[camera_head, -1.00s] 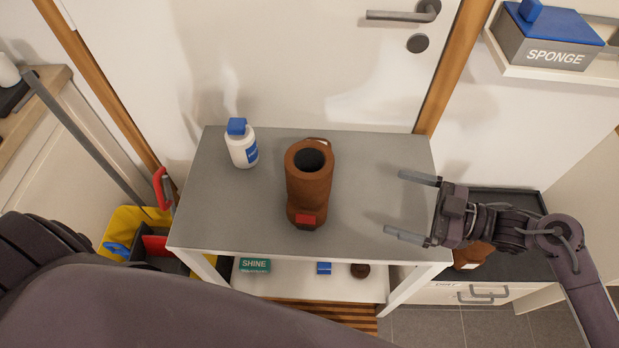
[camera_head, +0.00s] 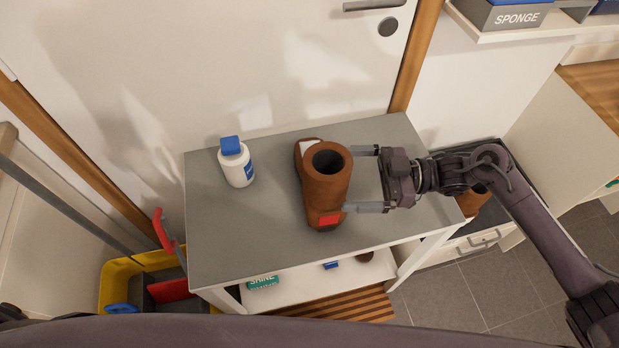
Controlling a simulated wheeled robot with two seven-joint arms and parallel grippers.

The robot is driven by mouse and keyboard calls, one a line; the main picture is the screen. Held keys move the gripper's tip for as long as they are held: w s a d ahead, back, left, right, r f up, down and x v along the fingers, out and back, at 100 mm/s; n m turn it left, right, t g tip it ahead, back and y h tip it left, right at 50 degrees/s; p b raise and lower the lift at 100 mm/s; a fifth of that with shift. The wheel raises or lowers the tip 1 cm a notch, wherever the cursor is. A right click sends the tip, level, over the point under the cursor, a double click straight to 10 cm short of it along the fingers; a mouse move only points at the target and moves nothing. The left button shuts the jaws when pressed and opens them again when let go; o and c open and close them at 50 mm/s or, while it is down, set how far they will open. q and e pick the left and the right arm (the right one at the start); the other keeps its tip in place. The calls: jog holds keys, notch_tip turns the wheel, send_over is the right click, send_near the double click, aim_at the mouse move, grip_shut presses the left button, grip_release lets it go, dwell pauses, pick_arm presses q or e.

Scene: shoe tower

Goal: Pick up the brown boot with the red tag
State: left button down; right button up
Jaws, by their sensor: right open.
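The brown boot (camera_head: 321,190) stands upright on the grey top of a small table (camera_head: 225,230). Its round dark opening faces up, and a red tag (camera_head: 330,220) sits low on the side near me. My right gripper (camera_head: 364,180) is open at the boot's right side. Its two fingers point left, one near the boot's upper rim and one near the red tag. No grip on the boot shows, and I cannot tell whether the fingertips touch it. My left gripper is not in view.
A white bottle with a blue cap (camera_head: 236,163) stands left of the boot. Below, a shelf holds a green SHINE box (camera_head: 263,281). A yellow bin (camera_head: 125,282) stands left. A drawer cabinet (camera_head: 470,244) with another brown item stands right, partly behind my arm.

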aim_at(323, 178)
jog(key=shift+s+a+r+p, duration=0.15)
jog(key=shift+a+p, duration=0.25)
jog(key=shift+a, duration=0.5)
jog(key=a, duration=0.2)
jog(key=a+p, duration=0.1)
jog(key=shift+s+a, duration=0.2)
jog(key=shift+a, duration=0.4)
jog(key=shift+c, duration=0.6)
jog(key=c, duration=1.6)
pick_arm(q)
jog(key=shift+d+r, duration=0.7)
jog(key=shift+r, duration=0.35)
pick_arm(e)
jog(key=shift+c, duration=0.2)
